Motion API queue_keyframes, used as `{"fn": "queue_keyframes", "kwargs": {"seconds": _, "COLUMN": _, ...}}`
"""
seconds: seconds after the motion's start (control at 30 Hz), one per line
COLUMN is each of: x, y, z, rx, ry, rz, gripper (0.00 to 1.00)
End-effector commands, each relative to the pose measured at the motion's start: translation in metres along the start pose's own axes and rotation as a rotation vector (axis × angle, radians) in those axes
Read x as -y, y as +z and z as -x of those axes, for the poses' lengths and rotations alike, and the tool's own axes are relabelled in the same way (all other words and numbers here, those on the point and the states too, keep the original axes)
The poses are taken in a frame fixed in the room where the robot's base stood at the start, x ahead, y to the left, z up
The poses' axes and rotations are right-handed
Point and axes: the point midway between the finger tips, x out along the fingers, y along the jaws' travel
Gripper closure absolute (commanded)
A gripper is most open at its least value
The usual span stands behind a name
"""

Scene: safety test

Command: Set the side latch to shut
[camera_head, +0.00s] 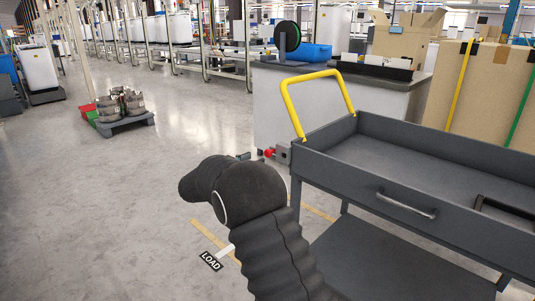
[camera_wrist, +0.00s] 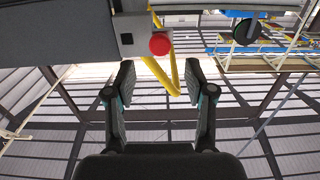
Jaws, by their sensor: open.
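The side latch is a small grey box (camera_head: 283,154) with a round red knob (camera_head: 268,153) on the side of a dark grey cart (camera_head: 440,170), below its yellow handle (camera_head: 286,100). In the wrist view, the latch plate (camera_wrist: 131,36) and red knob (camera_wrist: 160,43) show at the top, beyond the fingertips. My gripper (camera_wrist: 160,66) is open and empty, and the knob appears in line with the gap between its fingers. They look apart; the exact distance is unclear. In the head view my arm hides most of the gripper. I cannot tell the latch's setting.
The yellow handle (camera_wrist: 172,78) rises close behind the knob. A grey workbench (camera_head: 330,108) stands behind.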

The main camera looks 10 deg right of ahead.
Motion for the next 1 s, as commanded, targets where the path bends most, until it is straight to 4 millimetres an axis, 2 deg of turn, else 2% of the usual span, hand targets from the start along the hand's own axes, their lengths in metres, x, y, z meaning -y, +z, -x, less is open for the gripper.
{"fn": "queue_keyframes", "kwargs": {"seconds": 0.03, "x": -0.001, "y": 0.000, "z": -0.011, "rx": -0.001, "ry": 0.004, "rz": -0.001, "gripper": 0.46}}
{"fn": "queue_keyframes", "kwargs": {"seconds": 0.2, "x": -0.001, "y": 0.000, "z": -0.041, "rx": 0.000, "ry": 0.002, "rz": -0.001, "gripper": 0.46}}
{"fn": "queue_keyframes", "kwargs": {"seconds": 0.4, "x": 0.000, "y": -0.001, "z": -0.067, "rx": -0.001, "ry": 0.000, "rz": 0.000, "gripper": 0.46}}
{"fn": "queue_keyframes", "kwargs": {"seconds": 0.6, "x": 0.000, "y": 0.000, "z": -0.076, "rx": -0.001, "ry": -0.001, "rz": 0.000, "gripper": 0.46}}
{"fn": "queue_keyframes", "kwargs": {"seconds": 0.87, "x": 0.000, "y": 0.000, "z": -0.077, "rx": -0.001, "ry": -0.001, "rz": 0.000, "gripper": 0.46}}
{"fn": "queue_keyframes", "kwargs": {"seconds": 1.0, "x": 0.000, "y": -0.001, "z": -0.076, "rx": -0.001, "ry": -0.001, "rz": 0.000, "gripper": 0.81}}
